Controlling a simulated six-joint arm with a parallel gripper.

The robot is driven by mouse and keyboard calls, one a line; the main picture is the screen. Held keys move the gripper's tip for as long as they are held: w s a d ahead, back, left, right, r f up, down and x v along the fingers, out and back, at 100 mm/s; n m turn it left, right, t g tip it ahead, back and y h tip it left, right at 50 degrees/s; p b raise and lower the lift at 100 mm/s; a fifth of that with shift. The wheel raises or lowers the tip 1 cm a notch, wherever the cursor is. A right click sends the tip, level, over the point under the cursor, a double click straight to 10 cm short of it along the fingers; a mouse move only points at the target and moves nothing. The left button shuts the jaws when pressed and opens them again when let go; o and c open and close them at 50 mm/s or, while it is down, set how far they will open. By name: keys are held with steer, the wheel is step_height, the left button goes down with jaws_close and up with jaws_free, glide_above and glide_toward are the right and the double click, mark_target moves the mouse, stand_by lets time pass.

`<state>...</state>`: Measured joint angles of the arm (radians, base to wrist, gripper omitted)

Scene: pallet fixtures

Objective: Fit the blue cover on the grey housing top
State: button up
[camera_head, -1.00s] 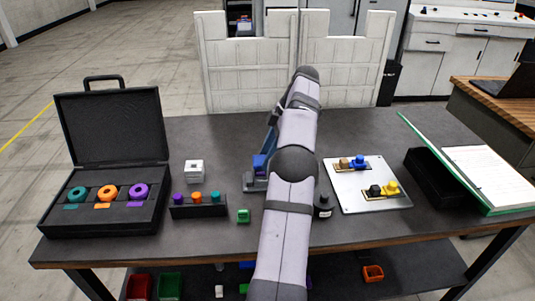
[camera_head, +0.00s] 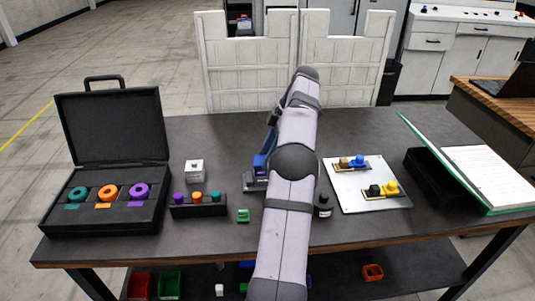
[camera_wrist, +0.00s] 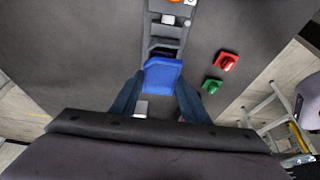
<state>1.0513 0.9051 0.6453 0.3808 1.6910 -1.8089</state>
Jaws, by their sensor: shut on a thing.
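The blue cover (camera_wrist: 162,75) is between the two dark blue fingers of my gripper (camera_wrist: 158,88) in the wrist view. My gripper is shut on it. In the head view a blue part (camera_head: 261,161) shows just left of my arm, low over a grey piece (camera_head: 254,184) on the table. I cannot tell cover from finger there. The grey piece may be the housing; my arm partly hides it, and whether the cover touches it cannot be told.
A dark rack (camera_head: 180,211) with coloured pieces and a white block (camera_head: 195,169) stand to the left. A green piece (camera_head: 243,216) lies in front. An open case (camera_head: 110,219) stands far left.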

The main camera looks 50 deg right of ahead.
steer(key=shift+f+b, duration=1.05)
steer(key=shift+f, duration=0.35)
stand_by(1.2)
steer(key=o, duration=1.1)
steer(key=shift+c, duration=1.2)
steer(key=shift+r, duration=0.1)
steer(key=shift+r+p, duration=3.95)
steer(key=shift+p, duration=0.45)
